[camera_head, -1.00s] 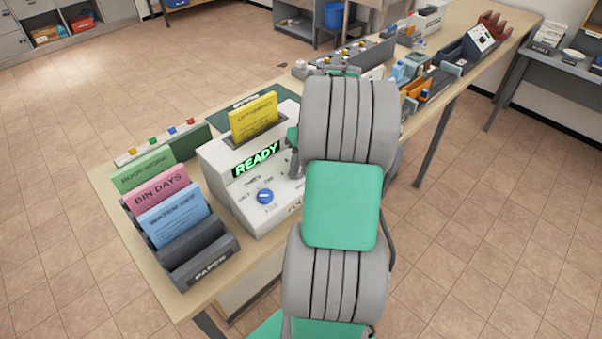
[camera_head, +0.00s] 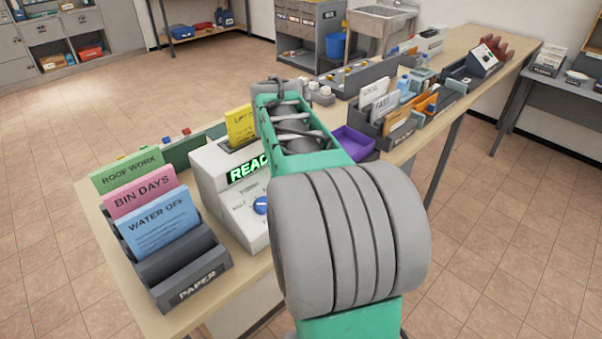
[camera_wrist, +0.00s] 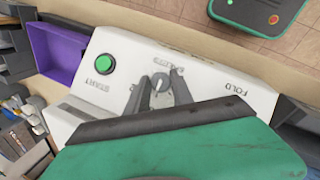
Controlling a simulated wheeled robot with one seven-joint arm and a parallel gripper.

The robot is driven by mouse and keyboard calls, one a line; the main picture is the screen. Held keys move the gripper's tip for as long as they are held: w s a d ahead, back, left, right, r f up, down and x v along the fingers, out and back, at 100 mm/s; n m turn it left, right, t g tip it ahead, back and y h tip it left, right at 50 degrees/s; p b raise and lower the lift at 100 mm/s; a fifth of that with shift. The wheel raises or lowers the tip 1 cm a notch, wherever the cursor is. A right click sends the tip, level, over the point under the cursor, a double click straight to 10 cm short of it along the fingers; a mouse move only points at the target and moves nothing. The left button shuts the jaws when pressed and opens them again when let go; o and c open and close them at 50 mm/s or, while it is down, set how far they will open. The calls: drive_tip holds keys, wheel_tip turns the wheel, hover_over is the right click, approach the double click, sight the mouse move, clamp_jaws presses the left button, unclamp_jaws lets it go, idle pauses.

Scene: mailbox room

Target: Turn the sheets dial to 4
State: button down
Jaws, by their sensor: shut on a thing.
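In the wrist view, a small grey dial (camera_wrist: 160,82) with a pale pointer sits on the white machine (camera_wrist: 125,55). Small upside-down lettering lies beside the dial, too small to read surely. My gripper (camera_wrist: 161,87) has its dark fingers on both sides of this dial, shut on it. In the head view, the white machine (camera_head: 205,172) shows a lit green READY display (camera_head: 249,168), partly covered by my arm. A blue knob (camera_head: 261,205) is on its front. The grey dial and my fingertips are hidden there.
A green START button (camera_wrist: 104,64) is on the machine panel beside the dial. A purple tray (camera_head: 353,143) stands beyond my arm. A paper rack (camera_head: 190,283) with coloured cards is at the left. A yellow card (camera_head: 240,127) stands in the machine's top.

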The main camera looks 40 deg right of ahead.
drive_tip(key=n+t+h, duration=0.1)
drive_tip(key=n, duration=0.1)
drive_tip(key=n+t+h+p, duration=0.1)
drive_tip(key=n, duration=0.1)
drive_tip(key=shift+s+a+f+n, duration=0.1)
drive_tip(key=shift+a+n, duration=0.1)
drive_tip(key=shift+n, duration=0.2)
drive_tip(key=n+t, duration=0.1)
drive_tip(key=n, duration=0.1)
drive_tip(key=n+t+h+b, duration=0.1)
drive_tip(key=shift+s+f+n+h, duration=0.2)
drive_tip(key=shift+n+h, duration=0.1)
drive_tip(key=shift+n, duration=0.1)
drive_tip(key=shift+a+n+t+b, duration=0.1)
drive_tip(key=shift+n+t+b, duration=0.55)
drive_tip(key=shift+n, duration=0.55)
